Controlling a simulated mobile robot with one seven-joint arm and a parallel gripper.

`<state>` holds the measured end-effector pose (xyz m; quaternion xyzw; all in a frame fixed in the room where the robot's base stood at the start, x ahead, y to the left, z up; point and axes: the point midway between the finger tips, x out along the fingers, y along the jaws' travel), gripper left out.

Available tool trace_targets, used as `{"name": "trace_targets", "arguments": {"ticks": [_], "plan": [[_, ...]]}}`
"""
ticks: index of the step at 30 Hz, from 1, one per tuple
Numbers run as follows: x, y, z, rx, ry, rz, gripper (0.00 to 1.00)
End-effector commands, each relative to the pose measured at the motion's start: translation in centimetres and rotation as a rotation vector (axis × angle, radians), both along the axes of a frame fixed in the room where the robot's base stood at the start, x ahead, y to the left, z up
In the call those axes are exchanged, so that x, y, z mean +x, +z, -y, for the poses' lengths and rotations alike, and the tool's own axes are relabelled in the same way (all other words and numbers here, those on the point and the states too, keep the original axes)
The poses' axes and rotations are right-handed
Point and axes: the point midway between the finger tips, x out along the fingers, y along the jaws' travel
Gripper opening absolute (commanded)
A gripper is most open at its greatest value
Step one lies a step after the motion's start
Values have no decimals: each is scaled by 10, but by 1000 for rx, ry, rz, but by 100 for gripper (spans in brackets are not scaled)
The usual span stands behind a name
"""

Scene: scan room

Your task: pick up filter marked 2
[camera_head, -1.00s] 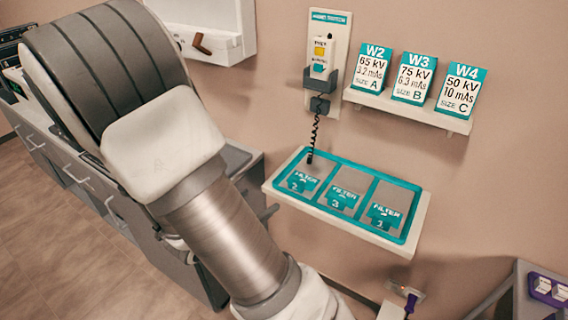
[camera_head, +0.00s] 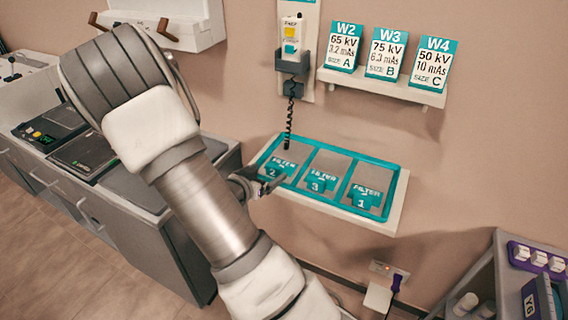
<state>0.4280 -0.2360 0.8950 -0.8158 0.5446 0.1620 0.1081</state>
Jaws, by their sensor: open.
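The filter marked 2 (camera_head: 279,168) is a grey plate with a teal label tab. It lies in the left compartment of the teal-framed tray (camera_head: 394,204) on the wall shelf. Filter 3 (camera_head: 320,181) lies in the middle compartment and filter 1 (camera_head: 364,196) in the right one. My gripper (camera_head: 268,184) is at the tray's front left edge, just below filter 2 in the picture. It is small and dark, partly hidden behind my arm, open, and holds nothing that I can see. I cannot tell whether it touches the tray.
A handset (camera_head: 292,42) hangs above the tray, and its coiled cord (camera_head: 289,125) dangles near filter 2. The card shelf (camera_head: 383,87) holds cards W2, W3 and W4. A grey cabinet (camera_head: 160,245) stands left, and a cart (camera_head: 490,270) stands lower right.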

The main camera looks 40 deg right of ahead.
Motion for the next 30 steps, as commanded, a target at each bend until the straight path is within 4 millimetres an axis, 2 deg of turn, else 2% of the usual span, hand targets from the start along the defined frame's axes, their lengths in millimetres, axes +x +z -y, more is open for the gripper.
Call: {"name": "trace_targets", "arguments": {"ticks": [3, 7, 17, 30], "plan": [[5, -10, 18, 0, -5, -1, 98], [11, -16, 32, 0, -4, 0, 98], [14, -17, 37, 1, -1, 0, 96], [14, -17, 37, 1, -1, 0, 16]]}}
